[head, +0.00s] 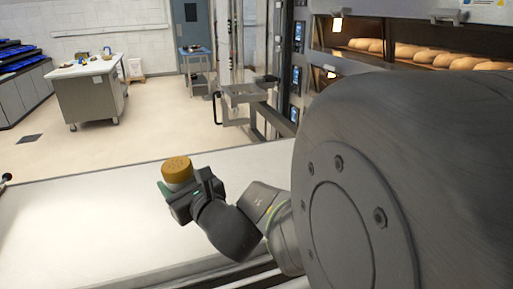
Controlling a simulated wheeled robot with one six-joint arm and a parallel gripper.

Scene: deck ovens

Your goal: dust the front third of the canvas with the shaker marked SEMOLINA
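I cannot make out dusting on the canvas. My arm covers its right part.
A grey worktable (88,92) with small items and a blue-topped cart (195,55) stand further back. Open floor lies beyond the canvas. A dark knob (6,178) is at the left edge.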

